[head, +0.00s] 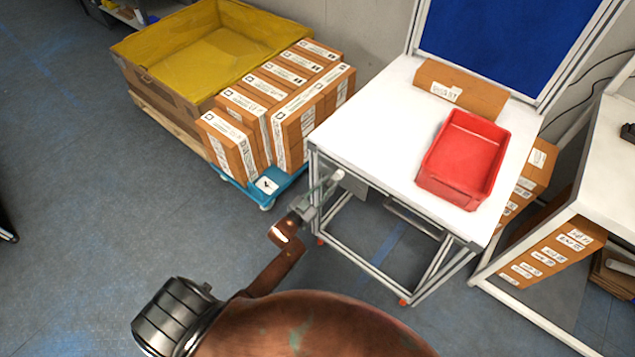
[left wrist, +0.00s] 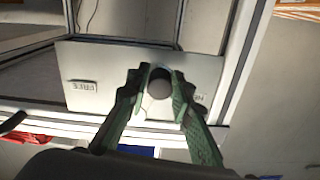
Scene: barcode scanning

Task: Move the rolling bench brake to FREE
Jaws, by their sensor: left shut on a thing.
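The rolling bench (head: 385,120) has a white top and a grey metal frame. A grey brake plate (head: 354,186) sits on its front left side under the top. The plate (left wrist: 100,62) fills the middle of the left wrist view, with an upside-down FREE label (left wrist: 82,86) at left. A second label (left wrist: 199,97) at right is partly hidden by a finger. My left gripper (left wrist: 160,78) is shut on the round brake handle (left wrist: 159,88), beside that second label and away from FREE. My left gripper (head: 318,194) also shows at the bench corner. My right gripper is not in view.
A red bin (head: 463,160) and a cardboard box (head: 460,90) rest on the bench. Boxes on a blue dolly (head: 262,190) and a yellow crate (head: 145,47) stand to the left. Another white table (head: 612,150) stands close at right.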

